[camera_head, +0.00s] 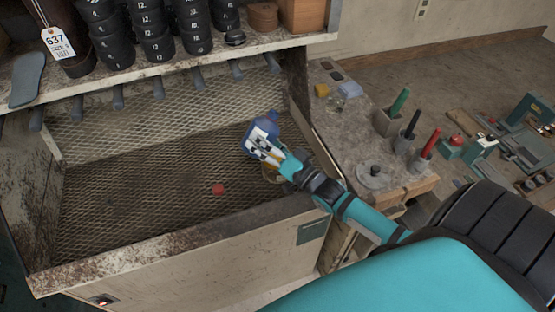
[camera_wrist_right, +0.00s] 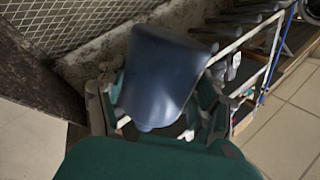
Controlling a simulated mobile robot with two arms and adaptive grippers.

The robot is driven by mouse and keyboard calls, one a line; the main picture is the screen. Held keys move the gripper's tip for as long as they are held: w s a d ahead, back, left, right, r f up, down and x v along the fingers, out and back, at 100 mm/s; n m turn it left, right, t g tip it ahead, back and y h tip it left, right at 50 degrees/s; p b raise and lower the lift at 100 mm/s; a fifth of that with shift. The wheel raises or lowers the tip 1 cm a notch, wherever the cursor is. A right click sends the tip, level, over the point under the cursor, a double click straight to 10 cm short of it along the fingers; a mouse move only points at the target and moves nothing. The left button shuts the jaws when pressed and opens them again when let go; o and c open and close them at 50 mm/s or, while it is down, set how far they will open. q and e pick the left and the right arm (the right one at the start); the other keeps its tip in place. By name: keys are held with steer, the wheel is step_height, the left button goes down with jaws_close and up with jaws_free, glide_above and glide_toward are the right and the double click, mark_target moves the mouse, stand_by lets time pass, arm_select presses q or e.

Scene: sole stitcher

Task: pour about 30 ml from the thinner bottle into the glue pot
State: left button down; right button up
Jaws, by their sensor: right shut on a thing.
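The thinner bottle (camera_head: 264,128) is blue with a pale label, seen in the head view above the mesh floor of the booth. My right gripper (camera_head: 272,154) is shut on it. The bottle looks tilted, with its upper part leaning; its mouth cannot be made out. In the right wrist view the bottle (camera_wrist_right: 160,75) shows dark blue between the fingers of my right gripper (camera_wrist_right: 160,105). A tan rounded rim, likely the glue pot (camera_head: 270,175), shows just below the gripper, mostly hidden by it. I cannot see any liquid. My left gripper is not in view.
A small red piece (camera_head: 218,188) lies on the mesh floor (camera_head: 140,205). A bench (camera_head: 345,130) with coloured-handled tools stands at the right.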

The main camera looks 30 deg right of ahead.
steer(key=m, duration=0.2)
steer(key=a+m+b, duration=0.1)
steer(key=shift+f+m+t+h, duration=0.1)
steer(key=shift+m+t+h, duration=0.3)
steer(key=m, duration=0.1)
steer(key=m+h+b, duration=0.1)
steer(key=m, duration=0.1)
steer(key=f+m+b, duration=0.1)
steer(key=shift+a+m+t, duration=0.3)
steer(key=shift+a, duration=0.05)
steer(key=shift+a+f+m+h+b, duration=0.15)
steer(key=shift+f+m+h+b, duration=0.3)
steer(key=shift+b, duration=0.15)
steer(key=shift+a+f+m+b, duration=0.15)
steer(key=shift+f+m+b, duration=0.25)
steer(key=shift+m, duration=0.35)
steer(key=shift+m+h, duration=0.35)
steer(key=shift+m, duration=0.05)
steer(key=shift+f+m, duration=0.1)
steer(key=shift+m, duration=0.5)
steer(key=shift+d+f+m+h, duration=0.15)
steer(key=shift+m+h, duration=0.3)
steer(key=shift+m, duration=0.45)
steer(key=shift+d+f+m+h, duration=0.1)
steer(key=shift+m+h, duration=0.35)
steer(key=shift+m, duration=0.45)
steer(key=shift+s+a, duration=0.2)
